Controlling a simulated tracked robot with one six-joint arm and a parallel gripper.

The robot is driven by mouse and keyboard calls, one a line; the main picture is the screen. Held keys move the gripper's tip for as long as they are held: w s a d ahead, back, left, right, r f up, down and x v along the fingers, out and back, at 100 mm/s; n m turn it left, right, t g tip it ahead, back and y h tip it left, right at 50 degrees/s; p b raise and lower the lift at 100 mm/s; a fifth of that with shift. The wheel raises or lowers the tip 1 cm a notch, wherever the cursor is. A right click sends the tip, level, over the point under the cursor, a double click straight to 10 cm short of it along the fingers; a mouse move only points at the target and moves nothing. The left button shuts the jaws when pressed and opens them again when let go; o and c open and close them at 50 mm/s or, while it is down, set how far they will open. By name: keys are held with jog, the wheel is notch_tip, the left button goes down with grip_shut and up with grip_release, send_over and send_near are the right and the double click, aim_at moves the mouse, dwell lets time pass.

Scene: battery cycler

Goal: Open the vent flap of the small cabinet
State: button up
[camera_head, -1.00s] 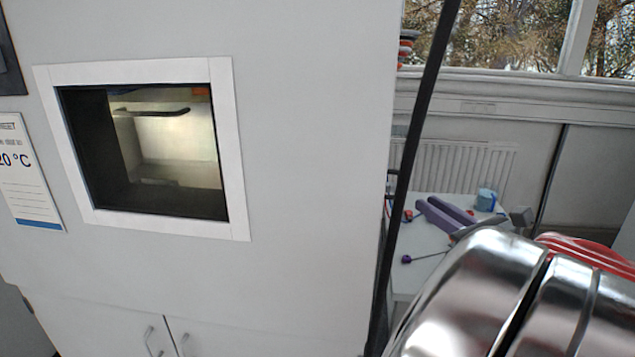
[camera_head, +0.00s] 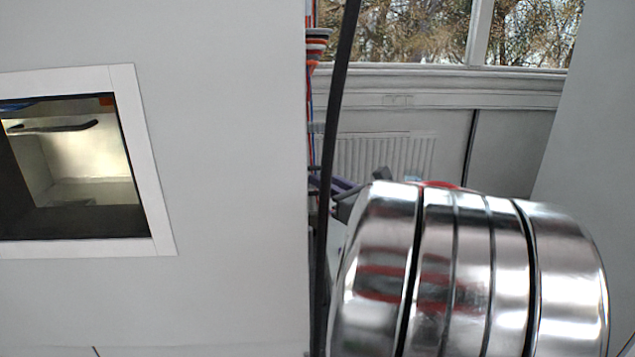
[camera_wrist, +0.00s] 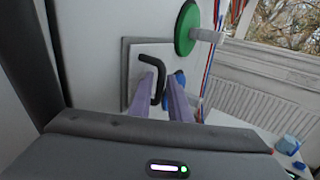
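In the wrist view a flap, a pale panel with a grey border (camera_wrist: 133,83), is set in a white cabinet wall (camera_wrist: 92,60). It carries a bent black handle (camera_wrist: 152,62). My gripper (camera_wrist: 161,80) has two purple fingers set apart, so it is open. The handle's lower end shows between the fingers in the picture; I cannot tell whether they touch it. The flap looks flush with the wall, though the fingers hide part of it.
A green disc on a pale stem (camera_wrist: 187,28) sticks out right of the handle. Red and blue cables (camera_wrist: 213,65) run beside it. A radiator (camera_head: 385,155) and window (camera_head: 410,30) lie behind. In the head view a white-framed window (camera_head: 145,160) is at left.

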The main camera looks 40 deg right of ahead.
jog(key=shift+w, duration=0.1)
jog(key=shift+c, duration=0.4)
grip_shut()
